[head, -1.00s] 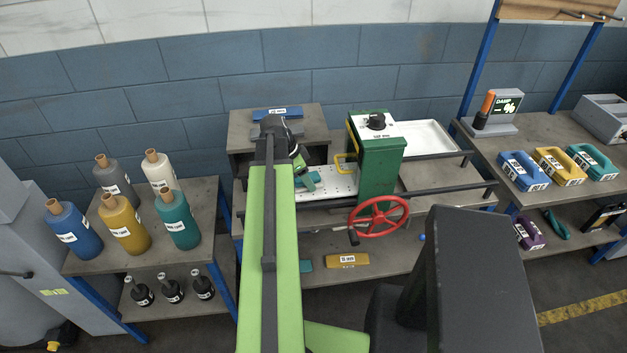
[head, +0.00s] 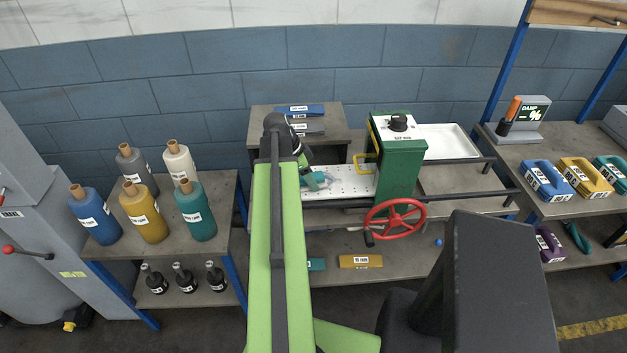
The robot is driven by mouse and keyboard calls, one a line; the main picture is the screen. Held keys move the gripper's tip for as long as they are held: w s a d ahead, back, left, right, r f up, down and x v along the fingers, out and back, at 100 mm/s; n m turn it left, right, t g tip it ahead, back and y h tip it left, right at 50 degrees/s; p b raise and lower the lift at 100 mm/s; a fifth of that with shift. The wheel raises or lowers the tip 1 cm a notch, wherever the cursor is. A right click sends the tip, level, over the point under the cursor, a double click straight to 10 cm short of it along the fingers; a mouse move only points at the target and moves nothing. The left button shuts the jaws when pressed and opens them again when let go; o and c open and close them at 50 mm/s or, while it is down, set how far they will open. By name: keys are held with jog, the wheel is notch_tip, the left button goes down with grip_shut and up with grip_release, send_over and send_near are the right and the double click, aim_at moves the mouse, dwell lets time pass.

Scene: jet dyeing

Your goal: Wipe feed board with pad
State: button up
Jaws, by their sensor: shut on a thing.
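The feed board (head: 352,186) is a white plate with small holes, left of the green machine housing (head: 401,172). My gripper (head: 308,172) is at the board's left end, partly hidden behind my arm. It is shut on a teal pad (head: 319,180), which is small and partly hidden in the picture. The pad is low over the board's left part; I cannot tell whether it touches the surface.
Bottles stand on the left table (head: 226,215). Coloured pads, including a blue one (head: 548,180), sit on the right bench.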

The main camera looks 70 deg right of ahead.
aim_at(345, 177)
jog(key=shift+w+a, duration=0.2)
jog(key=shift+w, duration=0.45)
jog(key=shift+c, duration=0.9)
jog(key=shift+w+a, duration=0.25)
jog(key=shift+w, duration=0.5)
grip_shut()
jog(key=shift+w+d, duration=0.25)
jog(key=shift+d, duration=0.3)
jog(key=shift+w+d, duration=0.25)
jog(key=shift+d, duration=0.3)
jog(key=shift+s+d, duration=0.6)
jog(key=shift+s, duration=1.05)
jog(key=shift+s+d, duration=0.55)
jog(key=shift+s, duration=1.1)
jog(key=shift+s+d, duration=0.6)
jog(key=shift+s, duration=1.15)
jog(key=shift+s+d, duration=0.35)
jog(key=shift+s, duration=0.4)
jog(key=shift+s+d, duration=0.35)
jog(key=shift+s, duration=0.4)
jog(key=shift+w+a, duration=0.1)
jog(key=shift+w, duration=0.05)
